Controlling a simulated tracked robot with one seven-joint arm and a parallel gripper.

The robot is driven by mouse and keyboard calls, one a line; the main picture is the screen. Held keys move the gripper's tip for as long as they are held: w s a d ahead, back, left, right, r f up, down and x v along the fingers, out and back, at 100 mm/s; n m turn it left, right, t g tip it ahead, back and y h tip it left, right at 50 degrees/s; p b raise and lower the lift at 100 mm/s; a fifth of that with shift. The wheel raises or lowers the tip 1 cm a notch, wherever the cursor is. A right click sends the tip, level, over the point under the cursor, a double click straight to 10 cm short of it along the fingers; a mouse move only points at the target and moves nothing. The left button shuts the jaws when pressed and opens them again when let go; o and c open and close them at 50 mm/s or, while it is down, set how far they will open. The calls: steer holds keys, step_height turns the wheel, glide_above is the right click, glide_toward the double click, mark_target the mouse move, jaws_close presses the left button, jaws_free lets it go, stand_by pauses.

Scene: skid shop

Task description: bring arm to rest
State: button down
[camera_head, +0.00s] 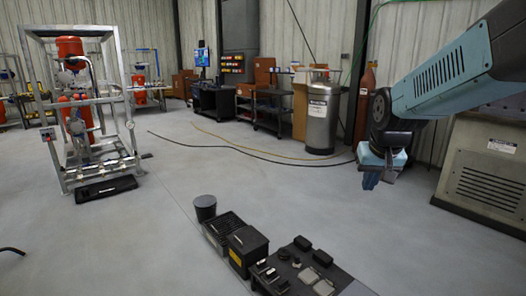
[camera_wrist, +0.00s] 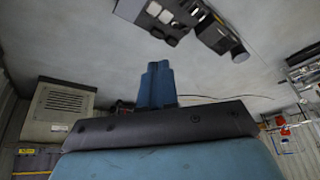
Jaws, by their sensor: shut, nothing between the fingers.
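My arm (camera_head: 440,84) reaches in from the upper right in the head view and is bent, with its blue-grey forearm sloping down to the left. My gripper (camera_head: 371,183) hangs at its end, fingers pointing down, in the air above the bare floor. In the wrist view my gripper (camera_wrist: 158,66) shows as two blue fingers pressed together, with nothing between them. It touches nothing that I can see.
A black board with small parts (camera_head: 300,268), a black box (camera_head: 246,248) and a dark cylinder (camera_head: 205,207) are below left. A grey cabinet (camera_head: 488,165) stands right of my gripper, a steel tank (camera_head: 322,115) behind. A framed skid (camera_head: 84,110) stands far left. Mid-floor is clear.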

steer(key=s+a+r+n+t, duration=0.1)
steer(key=s+a+r, duration=0.1)
steer(key=s, duration=1.3)
steer(key=shift+a+r, duration=0.15)
steer(key=shift+r, duration=0.45)
